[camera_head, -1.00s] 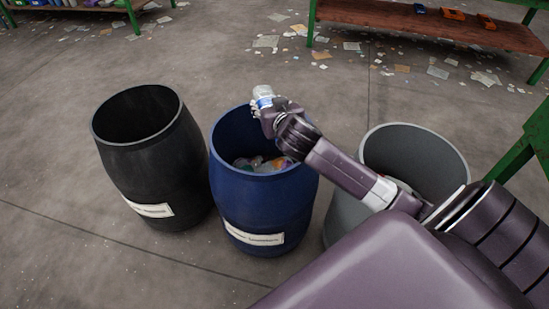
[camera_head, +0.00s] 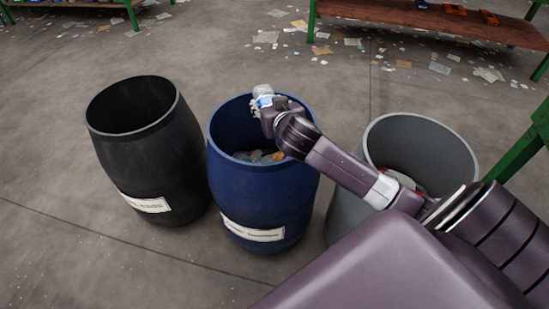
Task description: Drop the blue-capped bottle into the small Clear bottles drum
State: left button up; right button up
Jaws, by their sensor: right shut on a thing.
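My right gripper (camera_head: 268,107) is shut on a clear bottle (camera_head: 263,91) with a blue band or cap part. It holds the bottle above the far side of the opening of the blue drum (camera_head: 265,200). The blue drum has several mixed items inside and a white label (camera_head: 253,229) too small to read. To its left stands a black drum (camera_head: 165,175) with a white label, and to its right a grey drum (camera_head: 345,205), partly hidden by my right arm. I cannot tell from the labels which one is the Clear bottles drum. My left gripper is not in view.
A green-framed shelf (camera_head: 420,18) with a brown board stands at the back right, another at the back left. Paper scraps (camera_head: 265,38) litter the floor behind the drums. A green post (camera_head: 525,150) stands at the right edge. The floor left of the black drum is clear.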

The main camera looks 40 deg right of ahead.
jog(key=o, duration=1)
jog(key=v, duration=1.2)
